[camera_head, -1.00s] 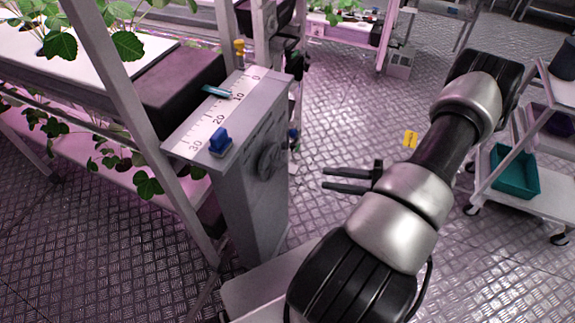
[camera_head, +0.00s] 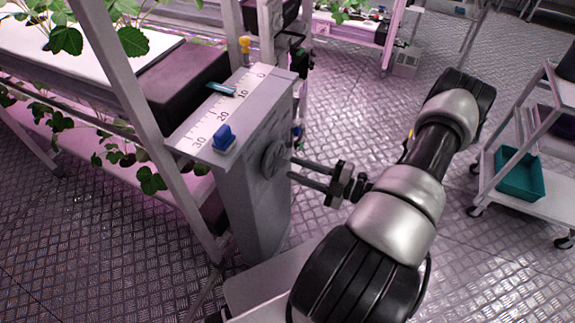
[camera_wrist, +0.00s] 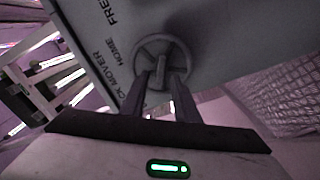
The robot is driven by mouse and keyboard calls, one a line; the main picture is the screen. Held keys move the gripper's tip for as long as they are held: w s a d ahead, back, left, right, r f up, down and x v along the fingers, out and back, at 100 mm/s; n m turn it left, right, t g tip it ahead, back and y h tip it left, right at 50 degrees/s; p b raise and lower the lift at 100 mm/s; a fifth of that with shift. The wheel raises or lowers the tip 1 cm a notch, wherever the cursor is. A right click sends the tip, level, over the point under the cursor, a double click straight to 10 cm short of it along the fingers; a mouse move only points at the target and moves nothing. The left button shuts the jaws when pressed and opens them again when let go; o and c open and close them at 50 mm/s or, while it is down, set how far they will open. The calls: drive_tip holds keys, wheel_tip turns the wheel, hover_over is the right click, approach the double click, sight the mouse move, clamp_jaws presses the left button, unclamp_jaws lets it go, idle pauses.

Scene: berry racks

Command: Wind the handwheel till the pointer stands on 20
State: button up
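The grey handwheel (camera_head: 272,158) is on the side of the grey cabinet (camera_head: 262,205); it also shows in the wrist view (camera_wrist: 163,48), with a hub and spokes. The white scale (camera_head: 210,122) on the cabinet top reads 0 to 30, with 0 farthest. The thin teal pointer (camera_head: 220,89) lies across it, its end close to the 10. My gripper (camera_head: 291,169) is open and empty, its fingers directed at the wheel. In the wrist view, the fingers (camera_wrist: 160,80) overlap the wheel's lower part; I cannot tell whether they touch it.
A blue block (camera_head: 223,139) sits on the cabinet top near the 30. Plant racks (camera_head: 110,70) are at left. A cart with a teal bin (camera_head: 519,174) stands at right. The floor between is mostly clear.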

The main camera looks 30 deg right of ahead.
sight(286, 165)
drive_tip(key=shift+x, duration=1.9)
clamp_jaws()
